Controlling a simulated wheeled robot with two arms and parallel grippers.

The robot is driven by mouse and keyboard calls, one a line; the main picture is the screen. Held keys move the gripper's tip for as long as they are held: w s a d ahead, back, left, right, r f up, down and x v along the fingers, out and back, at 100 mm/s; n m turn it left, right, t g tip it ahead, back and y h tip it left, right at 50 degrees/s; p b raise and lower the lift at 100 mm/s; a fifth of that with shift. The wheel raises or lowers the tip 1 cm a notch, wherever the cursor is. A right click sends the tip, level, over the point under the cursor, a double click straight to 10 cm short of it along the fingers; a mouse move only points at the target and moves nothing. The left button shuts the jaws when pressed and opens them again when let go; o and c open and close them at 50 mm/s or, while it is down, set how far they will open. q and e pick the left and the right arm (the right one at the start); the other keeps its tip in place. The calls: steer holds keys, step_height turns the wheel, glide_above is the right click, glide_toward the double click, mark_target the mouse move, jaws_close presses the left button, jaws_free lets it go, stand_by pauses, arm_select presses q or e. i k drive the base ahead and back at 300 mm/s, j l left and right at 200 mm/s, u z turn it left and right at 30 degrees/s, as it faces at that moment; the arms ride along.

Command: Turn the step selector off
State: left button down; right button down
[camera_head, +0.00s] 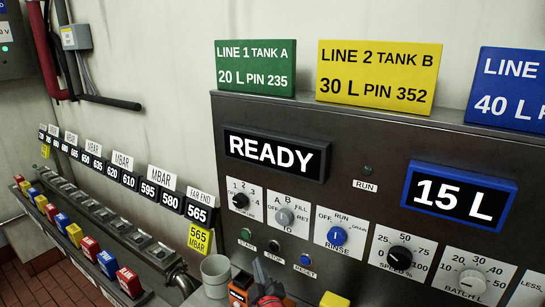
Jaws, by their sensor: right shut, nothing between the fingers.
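The control panel (345,165) is a grey metal box with a row of knobs. The black knob at its left end (240,200) sits on a white plate marked OFF, 1, 2, 3 and is likely the step selector. Its lower label is not readable, and its pointer is too small to read surely. My right gripper (262,270) is at the bottom edge, below the panel's START and STOP buttons. It is shut and empty, apart from the knob and below it. My left gripper is not in view.
Right of that knob are a grey knob (285,216), a blue RINSE knob (336,236) and a black SPEED knob (399,259). The display (275,153) reads READY. A pale cup (215,276) stands beside my right gripper. Coloured blocks (90,248) line the left.

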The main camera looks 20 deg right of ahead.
mark_target(336, 236)
steer(key=k+j, duration=0.1)
steer(key=k, duration=0.9)
